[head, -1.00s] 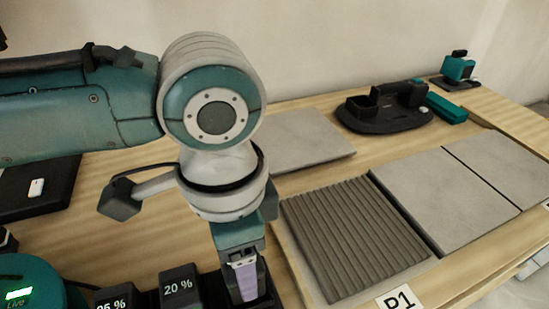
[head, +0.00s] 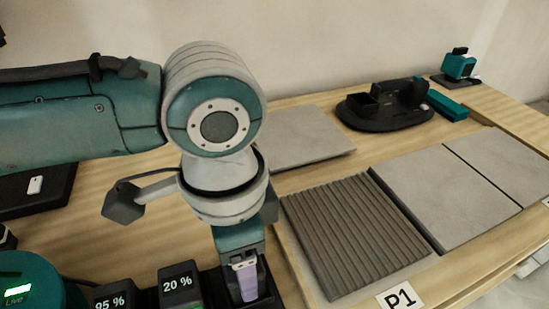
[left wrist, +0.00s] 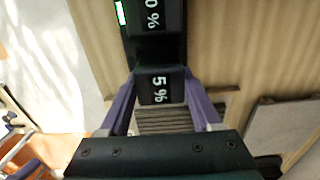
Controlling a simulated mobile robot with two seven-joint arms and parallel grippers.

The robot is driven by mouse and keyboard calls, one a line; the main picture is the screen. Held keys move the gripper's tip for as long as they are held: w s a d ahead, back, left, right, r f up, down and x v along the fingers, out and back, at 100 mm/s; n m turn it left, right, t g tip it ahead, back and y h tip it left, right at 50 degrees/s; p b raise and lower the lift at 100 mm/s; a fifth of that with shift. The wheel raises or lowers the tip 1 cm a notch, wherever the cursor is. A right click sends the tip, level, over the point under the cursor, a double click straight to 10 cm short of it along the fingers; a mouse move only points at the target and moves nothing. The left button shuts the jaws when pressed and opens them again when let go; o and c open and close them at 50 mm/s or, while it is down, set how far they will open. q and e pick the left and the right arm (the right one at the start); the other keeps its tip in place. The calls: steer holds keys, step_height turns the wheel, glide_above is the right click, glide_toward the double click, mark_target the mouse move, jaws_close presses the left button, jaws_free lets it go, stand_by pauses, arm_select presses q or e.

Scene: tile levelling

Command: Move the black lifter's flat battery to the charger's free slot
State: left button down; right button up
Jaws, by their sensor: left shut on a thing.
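My left gripper (head: 245,282) points down over the black charger (head: 270,288), at its right end. Its purple fingers are shut on the flat battery (left wrist: 160,88), a dark block marked 5 %, which shows between them in the left wrist view. The battery is in line with the neighbouring 20 % battery (head: 178,283); I cannot tell whether it is fully seated. The fingers hide it in the head view. The black lifter (head: 385,112) lies at the back of the table, with a handle and a wide dark base. My right gripper is not in view.
A 95 % battery (head: 110,302) stands left of the 20 % one. A round teal device (head: 30,285) is at the lower left. A ribbed grey bed (head: 350,230) and grey tiles (head: 440,190) lie to the right. A teal box (head: 446,105) is beside the lifter.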

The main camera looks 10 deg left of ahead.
arm_select(q)
steer(key=shift+f+b, duration=0.4)
steer(key=shift+f, duration=0.3)
stand_by(0.8)
jaws_free()
stand_by(0.4)
